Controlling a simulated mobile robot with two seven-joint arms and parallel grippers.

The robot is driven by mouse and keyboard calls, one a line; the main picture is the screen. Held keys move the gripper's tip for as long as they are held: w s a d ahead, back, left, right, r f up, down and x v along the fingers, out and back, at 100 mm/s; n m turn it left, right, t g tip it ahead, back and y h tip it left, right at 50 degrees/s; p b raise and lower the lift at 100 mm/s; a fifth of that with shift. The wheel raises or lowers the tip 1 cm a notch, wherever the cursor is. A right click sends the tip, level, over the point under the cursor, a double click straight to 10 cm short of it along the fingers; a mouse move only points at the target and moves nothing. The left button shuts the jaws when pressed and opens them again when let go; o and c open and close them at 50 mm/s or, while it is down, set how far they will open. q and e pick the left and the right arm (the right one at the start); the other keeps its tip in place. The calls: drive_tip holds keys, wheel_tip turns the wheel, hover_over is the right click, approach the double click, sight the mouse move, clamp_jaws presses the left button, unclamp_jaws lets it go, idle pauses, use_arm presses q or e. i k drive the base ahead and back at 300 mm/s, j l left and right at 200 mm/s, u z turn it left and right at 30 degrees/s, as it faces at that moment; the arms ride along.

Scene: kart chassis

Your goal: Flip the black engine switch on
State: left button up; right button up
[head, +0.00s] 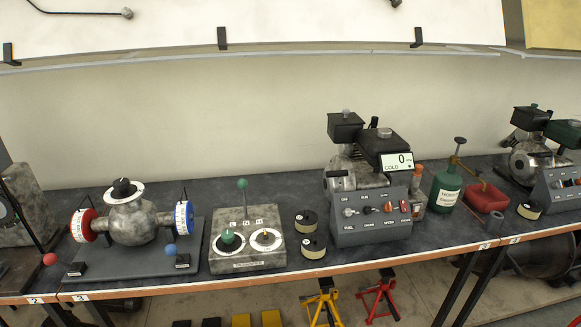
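A grey control box (370,231) with a sloped face stands on the bench right of centre. Its face carries a silver switch (349,212), a small dark switch (369,210), and red-orange switches (389,207). The labels are too small to read surely, and I cannot tell which one is the black engine switch or how it is set. Behind the box is a grey and black engine (352,170) with a white display (397,161) reading "0" and "COLD". Neither of my grippers is in view.
A transfer box (247,262) with a green-knobbed lever, black-and-cream cans (314,246) and a differential model (133,222) stand to the left. A green bottle (446,188) and red container (486,197) stand to the right. A similar engine and control box (557,190) are at far right.

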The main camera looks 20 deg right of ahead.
sight(402, 202)
drive_tip(key=z, duration=1.25)
